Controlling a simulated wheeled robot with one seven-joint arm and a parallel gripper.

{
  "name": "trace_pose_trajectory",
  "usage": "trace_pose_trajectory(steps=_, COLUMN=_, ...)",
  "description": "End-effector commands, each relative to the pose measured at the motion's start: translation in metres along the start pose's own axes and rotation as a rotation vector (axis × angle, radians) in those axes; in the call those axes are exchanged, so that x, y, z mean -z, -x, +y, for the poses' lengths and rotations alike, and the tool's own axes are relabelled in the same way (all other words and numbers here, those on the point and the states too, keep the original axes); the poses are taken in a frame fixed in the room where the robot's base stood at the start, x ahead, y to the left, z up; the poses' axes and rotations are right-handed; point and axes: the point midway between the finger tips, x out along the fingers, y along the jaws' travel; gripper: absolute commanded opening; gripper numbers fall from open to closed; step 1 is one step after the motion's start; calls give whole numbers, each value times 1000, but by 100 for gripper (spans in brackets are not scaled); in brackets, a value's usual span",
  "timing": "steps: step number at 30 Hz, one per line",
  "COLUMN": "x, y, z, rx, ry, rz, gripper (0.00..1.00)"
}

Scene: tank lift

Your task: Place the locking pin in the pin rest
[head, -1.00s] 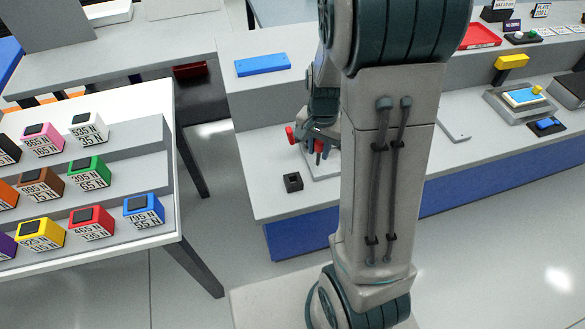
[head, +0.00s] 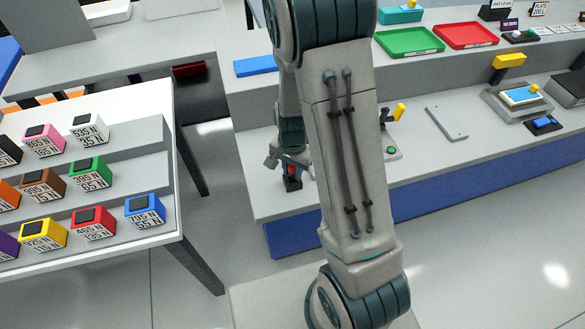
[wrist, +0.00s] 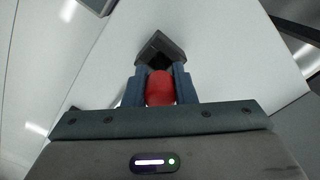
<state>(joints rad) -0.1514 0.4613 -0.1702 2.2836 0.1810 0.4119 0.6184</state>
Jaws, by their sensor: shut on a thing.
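The locking pin (wrist: 160,90) shows as a red rounded end between my two gripper fingers in the wrist view; it also shows as a small red piece in the head view (head: 292,170). My gripper (wrist: 160,78) is shut on it. The pin rest (head: 292,185) is a small black block with a square opening near the left front of the grey bench, directly below the pin. In the wrist view the rest (wrist: 161,45) lies just beyond the fingertips. The pin's lower part is hidden, so I cannot tell whether it is inside the opening.
My arm covers part of the bench. A yellow-handled lever (head: 398,112) and a flat grey plate (head: 446,123) are to the right. A blue block (head: 255,67) lies on the raised shelf behind. The shelf of coloured cubes (head: 160,180) stands left, across a gap.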

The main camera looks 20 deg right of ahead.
Motion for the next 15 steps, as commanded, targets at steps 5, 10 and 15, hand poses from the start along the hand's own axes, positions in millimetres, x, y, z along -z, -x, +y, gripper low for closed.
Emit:
trace_pose_trajectory(steps=5, x=0, y=-4, z=0, rx=0, ry=0, rz=0, gripper=1)
trace_pose_trajectory(steps=10, x=0, y=-3, z=0, rx=0, ry=0, rz=0, gripper=46)
trace_pose_trajectory(steps=15, x=0, y=-3, z=0, rx=0, ry=0, rz=0, gripper=46)
